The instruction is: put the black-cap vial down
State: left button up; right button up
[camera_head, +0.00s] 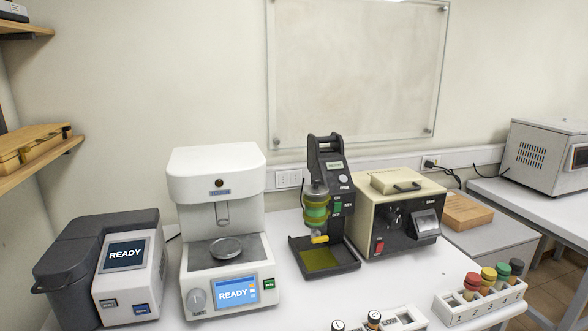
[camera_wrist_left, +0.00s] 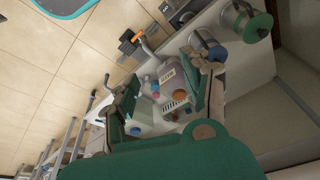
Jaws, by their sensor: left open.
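A vial with a black cap (camera_head: 516,267) stands in a white numbered rack (camera_head: 447,312) at the lower right of the head view, beside vials with green, yellow and red caps. A second white rack (camera_head: 410,317) at the bottom edge holds two dark vials with pale-marked tops (camera_head: 374,318), partly cut off. My left gripper (camera_wrist_left: 165,78) shows only in the left wrist view. Its two green fingers are spread apart and I see no vial held between them. My right gripper is in neither view.
A grey device (camera_head: 125,255), a white device with a screen (camera_head: 236,291), a black stand (camera_head: 327,258) and a beige box (camera_head: 385,210) line the table. A labelled flask (camera_wrist_left: 170,76) shows beyond my left fingers. White tabletop lies clear in front of the stand.

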pick_arm(q)
notch_tip(320, 180, down, 13)
jog(key=s, duration=0.2)
jog(key=s+a+f+g, duration=0.1)
jog(key=s+a+f, duration=0.2)
jog(key=s+f, duration=1.3)
notch_tip(320, 180, down, 3)
jog(key=shift+s+f+g, duration=0.1)
jog(key=shift+s+g, duration=0.3)
